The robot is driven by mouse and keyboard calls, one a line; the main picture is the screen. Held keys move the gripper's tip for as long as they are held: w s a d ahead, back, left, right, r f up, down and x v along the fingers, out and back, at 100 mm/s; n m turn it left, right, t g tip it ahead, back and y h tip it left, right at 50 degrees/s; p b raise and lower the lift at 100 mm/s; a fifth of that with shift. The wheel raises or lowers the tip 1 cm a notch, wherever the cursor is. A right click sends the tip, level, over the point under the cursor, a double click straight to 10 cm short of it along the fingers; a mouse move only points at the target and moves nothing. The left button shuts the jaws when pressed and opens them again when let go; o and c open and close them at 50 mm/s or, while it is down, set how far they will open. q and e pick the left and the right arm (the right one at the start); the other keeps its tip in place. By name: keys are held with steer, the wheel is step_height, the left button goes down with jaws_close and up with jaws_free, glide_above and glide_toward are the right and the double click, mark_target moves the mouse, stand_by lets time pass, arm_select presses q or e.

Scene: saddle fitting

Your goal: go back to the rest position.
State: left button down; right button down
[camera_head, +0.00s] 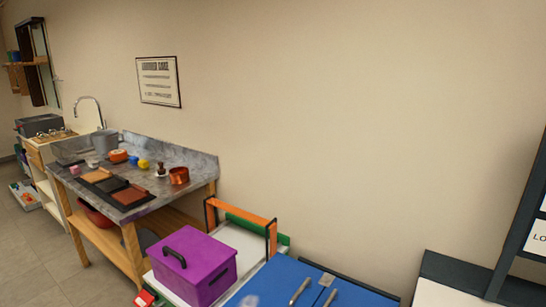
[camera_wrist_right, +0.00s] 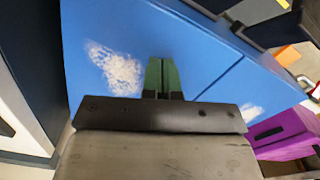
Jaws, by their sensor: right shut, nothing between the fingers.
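My right gripper (camera_wrist_right: 162,78) shows in the right wrist view, its two green fingers together with nothing between them. Beyond the fingers is the blue cabinet (camera_wrist_right: 215,65) with white worn patches; I cannot tell the gap between them. In the head view, the blue cabinet (camera_head: 343,295) stands at the bottom centre, with metal handles. Neither gripper shows in the head view, and my left gripper is in no view.
A purple box (camera_head: 207,276) sits on a white-topped unit left of the blue cabinet, with an orange frame (camera_head: 243,215) behind it. A stone-topped table (camera_head: 190,160) holds several items at left. A dark shelf (camera_head: 520,225) stands at right.

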steer(key=s+d+n+t, duration=0.1)
steer(key=s+d, duration=0.1)
steer(key=s, duration=0.6)
steer(key=s+d+n+t, duration=0.1)
steer(key=s+d, duration=0.2)
steer(key=s, duration=0.5)
steer(key=s+d+r+n+t, duration=0.2)
steer(key=s+d+r+n, duration=0.15)
steer(key=s+r, duration=0.65)
steer(key=s+f+g, duration=0.2)
steer(key=s+f, duration=0.1)
steer(key=f, duration=2.6)
steer(key=s+d+f, duration=0.1)
steer(key=s+f, duration=0.6)
steer(key=s, duration=0.1)
steer(key=s+d+f+g, duration=0.1)
steer(key=s+d+f, duration=0.1)
steer(key=s+f, duration=0.5)
steer(key=shift+s+d+f, duration=0.25)
steer(key=shift+s+f, duration=0.05)
steer(key=shift+s, duration=0.2)
